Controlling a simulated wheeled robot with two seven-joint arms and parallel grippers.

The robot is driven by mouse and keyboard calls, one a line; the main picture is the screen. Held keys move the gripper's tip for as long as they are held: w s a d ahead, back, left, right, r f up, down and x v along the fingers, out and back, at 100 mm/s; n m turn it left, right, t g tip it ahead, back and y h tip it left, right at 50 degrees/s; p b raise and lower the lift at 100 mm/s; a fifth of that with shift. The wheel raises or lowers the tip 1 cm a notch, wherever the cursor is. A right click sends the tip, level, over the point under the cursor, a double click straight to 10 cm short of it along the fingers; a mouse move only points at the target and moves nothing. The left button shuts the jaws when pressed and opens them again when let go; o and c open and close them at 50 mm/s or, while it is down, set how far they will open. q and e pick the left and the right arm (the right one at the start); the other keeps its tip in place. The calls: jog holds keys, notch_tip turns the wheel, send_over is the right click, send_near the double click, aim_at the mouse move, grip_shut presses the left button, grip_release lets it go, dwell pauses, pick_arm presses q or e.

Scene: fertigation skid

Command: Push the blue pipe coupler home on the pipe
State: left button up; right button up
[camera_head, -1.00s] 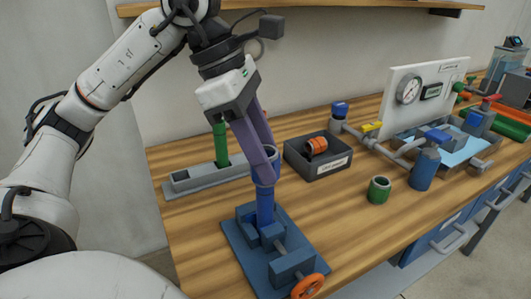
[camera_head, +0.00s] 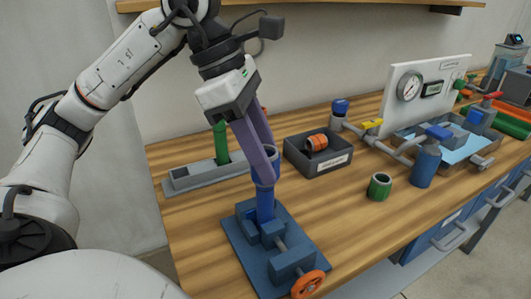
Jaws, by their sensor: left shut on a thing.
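The blue pipe (camera_head: 265,209) stands upright in a blue vise (camera_head: 282,262) on the wooden bench. My right gripper is not in view.
A grey rack (camera_head: 190,178) holding a green pipe (camera_head: 221,142) stands behind left. A dark bin (camera_head: 318,166) holds an orange coupler (camera_head: 317,142). A green coupler (camera_head: 380,187) stands right of the vise. Valves, a gauge panel (camera_head: 425,92) and a blue bottle (camera_head: 425,165) are further right.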

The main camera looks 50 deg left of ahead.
pick_arm(q)
jog(key=shift+f+b, duration=0.45)
jog(key=shift+f, duration=0.15)
dwell(0.9)
jog(key=o, duration=0.9)
jog(key=shift+r, duration=0.1)
jog(key=shift+r+p, duration=2.2)
jog(key=shift+p, duration=0.05)
jog(key=o, duration=0.5)
